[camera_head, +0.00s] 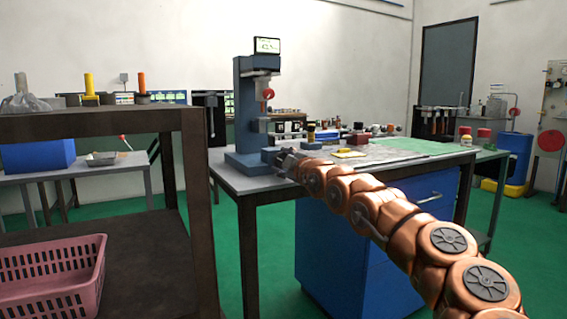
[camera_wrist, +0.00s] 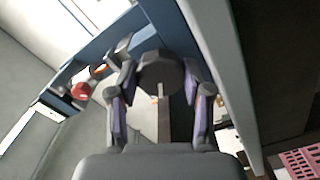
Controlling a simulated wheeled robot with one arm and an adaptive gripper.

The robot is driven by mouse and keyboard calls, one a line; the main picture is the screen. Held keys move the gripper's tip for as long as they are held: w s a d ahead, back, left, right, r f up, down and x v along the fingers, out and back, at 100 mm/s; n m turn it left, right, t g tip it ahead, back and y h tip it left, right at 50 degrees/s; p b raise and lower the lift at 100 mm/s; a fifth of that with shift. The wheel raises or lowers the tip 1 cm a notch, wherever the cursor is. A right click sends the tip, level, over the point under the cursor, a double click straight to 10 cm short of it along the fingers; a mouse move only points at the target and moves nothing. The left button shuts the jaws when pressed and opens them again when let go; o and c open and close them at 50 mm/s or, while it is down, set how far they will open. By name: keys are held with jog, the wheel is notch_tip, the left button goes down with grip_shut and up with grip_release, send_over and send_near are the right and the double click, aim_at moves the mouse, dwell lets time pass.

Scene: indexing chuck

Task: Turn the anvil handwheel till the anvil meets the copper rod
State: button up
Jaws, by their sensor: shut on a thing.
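A blue upright machine frame (camera_head: 248,110) with a small display (camera_head: 266,46) on top stands on the grey worktable. My gripper (camera_head: 286,161) is at the foot of this machine in the head view. In the wrist view my gripper (camera_wrist: 160,76) has one finger on each side of a dark round handwheel (camera_wrist: 160,72) and is shut on it. The handwheel is hard to make out in the head view, where the gripper is in front of the base. I cannot clearly pick out the anvil or the copper rod, so the gap between them cannot be told.
The worktable (camera_head: 228,179) carries small parts and jars right of the machine. A red knob (camera_head: 268,94) is on the machine's front. A dark shelf (camera_head: 95,122) stands at the left, with a pink basket (camera_head: 52,270) on its lower board. Green floor is open at the right.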

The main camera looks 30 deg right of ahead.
jog(key=o, duration=1.2)
jog(key=shift+c, duration=0.2)
jog(key=shift+s, duration=0.15)
jog(key=shift+s+a+f, duration=0.1)
jog(key=shift+s+a, duration=0.05)
jog(key=shift+s, duration=2.3)
jog(key=shift+s+a, duration=0.15)
jog(key=shift+s, duration=1.3)
